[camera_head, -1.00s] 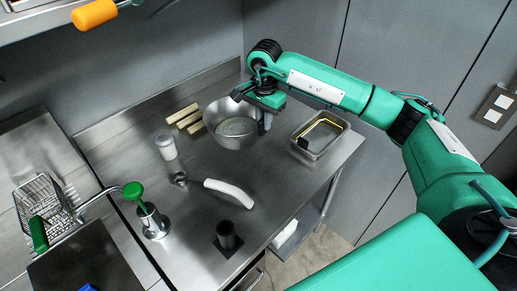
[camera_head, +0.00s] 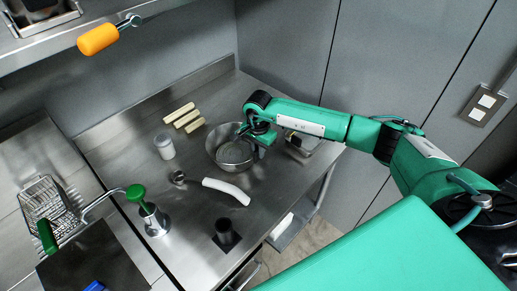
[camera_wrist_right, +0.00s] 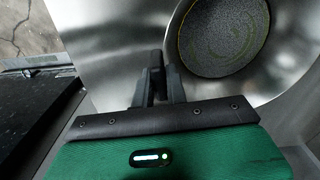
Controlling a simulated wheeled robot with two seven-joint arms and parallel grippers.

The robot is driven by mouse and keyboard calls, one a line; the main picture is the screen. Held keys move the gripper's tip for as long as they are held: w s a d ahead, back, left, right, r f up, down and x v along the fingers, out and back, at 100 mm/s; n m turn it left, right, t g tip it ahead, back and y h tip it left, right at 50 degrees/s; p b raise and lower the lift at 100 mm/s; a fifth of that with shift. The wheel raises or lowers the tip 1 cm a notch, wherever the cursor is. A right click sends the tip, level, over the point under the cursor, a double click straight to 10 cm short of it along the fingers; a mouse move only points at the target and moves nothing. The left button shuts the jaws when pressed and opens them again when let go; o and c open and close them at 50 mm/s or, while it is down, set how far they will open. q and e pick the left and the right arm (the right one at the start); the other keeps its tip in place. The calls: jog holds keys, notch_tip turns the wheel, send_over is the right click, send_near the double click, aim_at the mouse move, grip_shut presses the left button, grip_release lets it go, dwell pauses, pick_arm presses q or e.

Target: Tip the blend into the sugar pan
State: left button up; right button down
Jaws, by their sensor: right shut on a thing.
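A round steel bowl (camera_head: 216,152) holds a grey, grainy blend (camera_wrist_right: 222,35) with thin yellow-green streaks. My right gripper (camera_head: 256,148) is shut on the bowl's right rim; in the right wrist view its fingers (camera_wrist_right: 158,72) close together at the bowl's edge. The bowl is over the steel table; I cannot tell whether it touches the table. The rectangular steel sugar pan (camera_head: 300,153) stands to the right of the bowl, partly hidden behind my right arm. Its contents do not show clearly now. My left gripper is out of view.
Several pale sticks (camera_head: 184,116) and a white-lidded jar (camera_head: 165,146) stand left of the bowl. A white curved piece (camera_head: 226,190), a small metal cup (camera_head: 178,177) and a black cylinder (camera_head: 225,232) lie nearer. A green-topped pump (camera_head: 147,208) stands left.

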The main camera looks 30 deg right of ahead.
jog(key=c, duration=1.4)
grip_release()
jog(key=shift+f, duration=0.1)
